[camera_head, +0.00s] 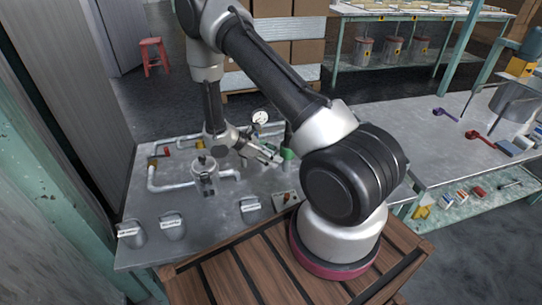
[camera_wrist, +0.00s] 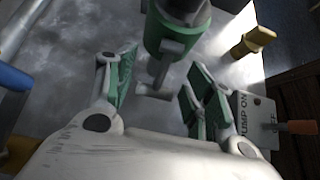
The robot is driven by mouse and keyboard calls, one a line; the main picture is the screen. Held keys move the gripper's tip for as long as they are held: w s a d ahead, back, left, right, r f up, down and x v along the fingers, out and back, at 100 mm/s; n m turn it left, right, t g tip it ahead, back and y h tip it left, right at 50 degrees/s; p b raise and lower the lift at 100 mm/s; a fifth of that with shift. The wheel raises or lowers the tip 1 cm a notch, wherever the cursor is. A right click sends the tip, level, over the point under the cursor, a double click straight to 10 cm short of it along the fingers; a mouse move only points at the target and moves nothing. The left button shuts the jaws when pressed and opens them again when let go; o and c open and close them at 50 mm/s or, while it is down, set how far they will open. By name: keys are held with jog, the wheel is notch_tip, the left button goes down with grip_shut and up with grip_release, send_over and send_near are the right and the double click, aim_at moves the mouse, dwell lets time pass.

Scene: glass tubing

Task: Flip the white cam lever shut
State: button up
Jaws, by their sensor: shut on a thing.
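In the wrist view, a green fitting (camera_wrist: 178,28) with a dark top stands just ahead of my gripper (camera_wrist: 160,76). A pale grey-white piece, which looks like the cam lever (camera_wrist: 155,91), sits below it between my green-padded fingers. My gripper is shut on this piece, though the pads look well apart and their contact with it is hard to make out. In the head view, my gripper (camera_head: 266,154) reaches over the metal table beside the green fitting (camera_head: 287,153). The lever is too small to tell there.
A panel marked "PUMP ON" with an orange-red handle (camera_wrist: 296,127) is close to my right finger. A yellow-brown valve (camera_wrist: 254,42) lies beyond it.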

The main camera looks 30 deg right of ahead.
jog(key=o, duration=1)
jog(key=shift+d, duration=0.15)
jog(key=v, duration=1.2)
jog(key=shift+f, duration=0.1)
jog(key=s+d+r+m+t+y, duration=0.1)
jog(key=s+r+m+t+y, duration=0.1)
jog(key=s+r+m, duration=0.3)
jog(key=s+d+r+m+t+y, duration=0.1)
jog(key=s+r+m+y, duration=0.3)
jog(key=s+r, duration=0.8)
jog(key=s+d+r+m+t+y, duration=0.1)
jog(key=s+r+m+t+y, duration=0.2)
jog(key=s+r, duration=0.6)
jog(key=shift+s+d+r+m+t+y, duration=0.15)
jog(key=shift+r+m, duration=0.3)
jog(key=shift+r, duration=0.75)
jog(key=shift+w+r+m+t+y, duration=0.1)
jog(key=shift+r+m+t, duration=0.3)
jog(key=shift+r, duration=0.85)
jog(key=shift+s+d+r+m+t+y, duration=0.15)
jog(key=shift+r+m, duration=0.4)
jog(key=shift+r, duration=0.65)
